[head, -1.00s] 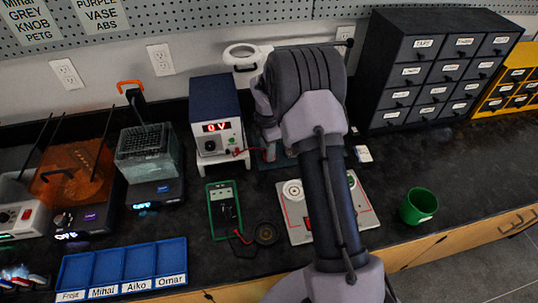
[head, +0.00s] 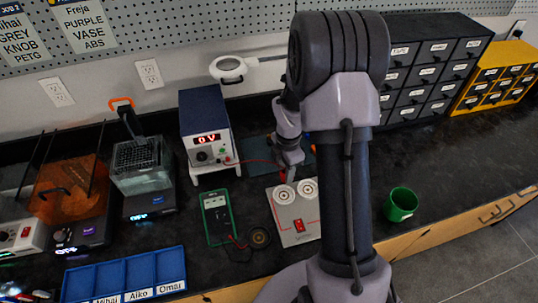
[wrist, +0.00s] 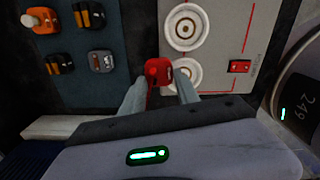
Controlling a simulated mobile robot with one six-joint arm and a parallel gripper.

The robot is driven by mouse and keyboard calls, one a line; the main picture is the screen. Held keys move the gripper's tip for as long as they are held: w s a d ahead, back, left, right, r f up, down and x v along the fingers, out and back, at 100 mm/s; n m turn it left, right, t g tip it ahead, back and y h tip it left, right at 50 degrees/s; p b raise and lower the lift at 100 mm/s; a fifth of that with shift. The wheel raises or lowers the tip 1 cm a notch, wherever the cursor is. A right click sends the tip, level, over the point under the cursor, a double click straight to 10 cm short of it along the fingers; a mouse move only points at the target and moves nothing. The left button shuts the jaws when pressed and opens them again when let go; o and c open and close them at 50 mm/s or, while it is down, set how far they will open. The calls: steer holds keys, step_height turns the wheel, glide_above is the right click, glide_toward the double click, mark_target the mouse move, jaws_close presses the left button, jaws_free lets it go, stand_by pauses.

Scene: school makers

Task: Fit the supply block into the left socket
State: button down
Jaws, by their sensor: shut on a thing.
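My gripper (wrist: 158,92) is shut on the red supply block (wrist: 158,72), held between its fingertips in the wrist view. In the head view my gripper (head: 289,166) is just behind the white board (head: 285,223), with a red tip below it. The left socket (head: 284,194) is a round white ring near the board's back edge; it is the lower ring (wrist: 187,73) in the wrist view, partly covered by a finger. The block appears beside this socket, not in it; its height is unclear. The right socket (head: 307,188) appears empty and is the upper ring (wrist: 186,27) in the wrist view.
A dark mat (wrist: 118,20) with several small blocks lies behind the board. A red lead runs from the power supply (head: 207,130) towards my gripper. A green multimeter (head: 218,217) lies left of the board, a green cup (head: 401,204) right.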

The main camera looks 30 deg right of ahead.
steer(key=shift+s+d+r, duration=0.1)
steer(key=shift+s+r, duration=0.1)
steer(key=shift+s, duration=0.4)
steer(key=shift+s+d+r, duration=0.1)
steer(key=shift+s+r, duration=0.05)
steer(key=shift+s, duration=0.4)
steer(key=s+a+r+p, duration=0.1)
steer(key=s+a+r, duration=0.1)
steer(key=a+r, duration=0.2)
steer(key=f+b, duration=0.1)
steer(key=f, duration=0.1)
steer(key=f+b, duration=0.4)
steer(key=shift+w+d+f, duration=0.1)
steer(key=shift+d+f, duration=0.05)
steer(key=shift+d, duration=0.1)
steer(key=shift+f, duration=0.65)
steer(key=c, duration=1.2)
jaws_free()
step_height(320, 180, up, 11)
steer(key=p, duration=0.9)
